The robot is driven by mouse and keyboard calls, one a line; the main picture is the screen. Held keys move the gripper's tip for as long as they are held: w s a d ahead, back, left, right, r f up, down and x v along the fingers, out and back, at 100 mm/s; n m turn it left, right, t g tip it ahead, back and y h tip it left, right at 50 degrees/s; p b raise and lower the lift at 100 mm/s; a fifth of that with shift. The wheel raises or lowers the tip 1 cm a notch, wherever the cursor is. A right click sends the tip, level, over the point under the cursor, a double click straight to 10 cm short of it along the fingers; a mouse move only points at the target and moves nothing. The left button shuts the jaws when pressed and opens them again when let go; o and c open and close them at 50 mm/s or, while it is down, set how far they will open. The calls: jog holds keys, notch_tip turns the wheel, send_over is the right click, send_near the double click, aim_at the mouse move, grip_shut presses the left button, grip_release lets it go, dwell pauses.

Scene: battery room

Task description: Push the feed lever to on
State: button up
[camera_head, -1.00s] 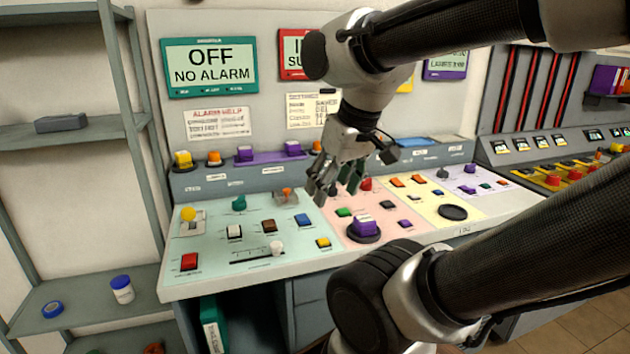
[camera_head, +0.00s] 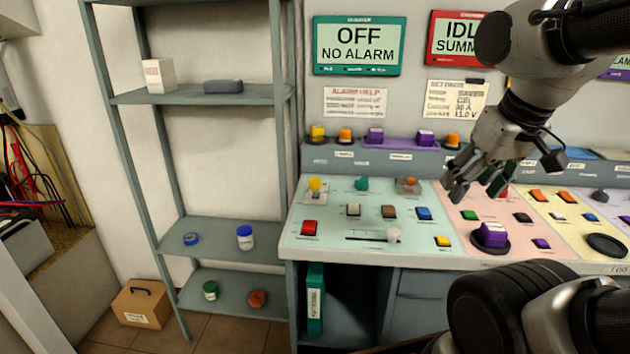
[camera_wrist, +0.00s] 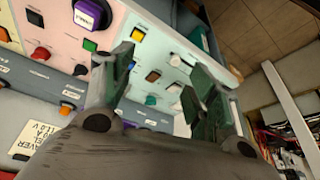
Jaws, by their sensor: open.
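No label naming the feed lever is readable. On the pale teal panel (camera_head: 340,220) in the head view are a yellow-knobbed lever (camera_head: 315,186) on a light plate, a small orange-topped control (camera_head: 408,185), a teal knob (camera_head: 362,184) and a white slider knob (camera_head: 393,235); I cannot tell which is the feed lever. My gripper (camera_head: 476,188) is open and empty, above the left part of the pink panel, right of these controls. In the wrist view its open fingers (camera_wrist: 162,80) frame part of the teal panel and hide some of it.
A purple knob (camera_head: 489,235) and a red button stand near my gripper on the pink panel. A raised back ledge (camera_head: 375,160) carries several coloured buttons. A metal shelf (camera_head: 200,95) stands left of the console. A brown box (camera_head: 142,303) sits on the floor.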

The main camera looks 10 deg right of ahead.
jog(key=shift+a, duration=0.1)
jog(key=c, duration=0.3)
jog(key=shift+w+a+f, duration=0.1)
jog(key=shift+w+a, duration=0.05)
jog(key=shift+a, duration=0.2)
jog(key=c, duration=0.3)
jog(key=w+a+f+n, duration=0.1)
jog(key=w+a+f+n+g, duration=0.1)
jog(key=a, duration=0.1)
jog(key=w+a+f+n+g, duration=0.1)
jog(key=a, duration=0.1)
jog(key=shift+w+a+f+n, duration=0.2)
jog(key=shift+a+n, duration=0.05)
jog(key=shift+n, duration=0.15)
grip_shut()
jog(key=w+a+f+n+t+h, duration=0.1)
jog(key=w+a+f+n, duration=0.1)
jog(key=w+a+n, duration=0.7)
jog(key=w+a+f+n+t+h, duration=0.1)
jog(key=w+a+n, duration=0.7)
jog(key=n, duration=0.9)
jog(key=a+f+t, duration=0.1)
jog(key=a, duration=0.2)
jog(key=shift+w+a, duration=0.25)
jog(key=shift+w, duration=0.1)
